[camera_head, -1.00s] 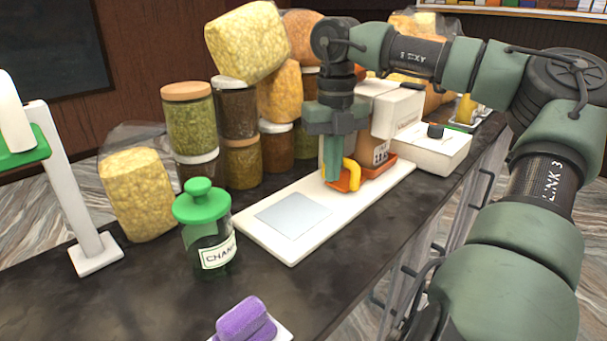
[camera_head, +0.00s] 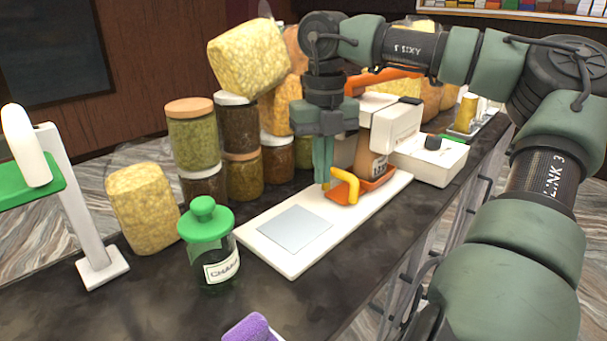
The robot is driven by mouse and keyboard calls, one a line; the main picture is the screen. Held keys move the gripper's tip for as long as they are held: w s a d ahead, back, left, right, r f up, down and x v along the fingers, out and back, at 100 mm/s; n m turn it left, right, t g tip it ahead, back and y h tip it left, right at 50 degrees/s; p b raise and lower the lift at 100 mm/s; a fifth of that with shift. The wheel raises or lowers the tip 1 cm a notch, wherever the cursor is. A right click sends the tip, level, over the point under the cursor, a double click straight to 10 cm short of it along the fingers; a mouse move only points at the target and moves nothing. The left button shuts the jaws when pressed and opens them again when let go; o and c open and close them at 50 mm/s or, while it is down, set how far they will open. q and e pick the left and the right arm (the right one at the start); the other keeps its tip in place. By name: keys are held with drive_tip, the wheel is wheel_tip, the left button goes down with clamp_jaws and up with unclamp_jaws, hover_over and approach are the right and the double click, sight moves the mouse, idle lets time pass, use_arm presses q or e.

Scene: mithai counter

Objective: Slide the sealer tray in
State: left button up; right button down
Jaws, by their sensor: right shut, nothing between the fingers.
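The sealer tray (camera_head: 378,184) is orange with a yellow bent handle (camera_head: 346,184) at its near left end. It lies on the long white base (camera_head: 262,246), close to the white sealer body (camera_head: 397,128). A brown packet (camera_head: 370,162) with a label stands on the tray, partly hidden by the sealer. My right gripper (camera_head: 323,186) points down, shut and empty, just left of the yellow handle. I cannot tell whether its tips touch the handle. My left gripper is out of view.
A green-lidded jar (camera_head: 208,250) stands left of the base. Several stacked jars (camera_head: 191,135) and a yellow bag (camera_head: 142,207) stand behind it. A white post with a green platform (camera_head: 35,192) is far left. A purple object (camera_head: 246,329) lies at the front edge.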

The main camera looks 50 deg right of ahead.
wheel_tip(320, 180, up, 5)
drive_tip(key=p, duration=0.3)
drive_tip(key=shift+r+p, duration=0.1)
drive_tip(key=shift+p, duration=0.2)
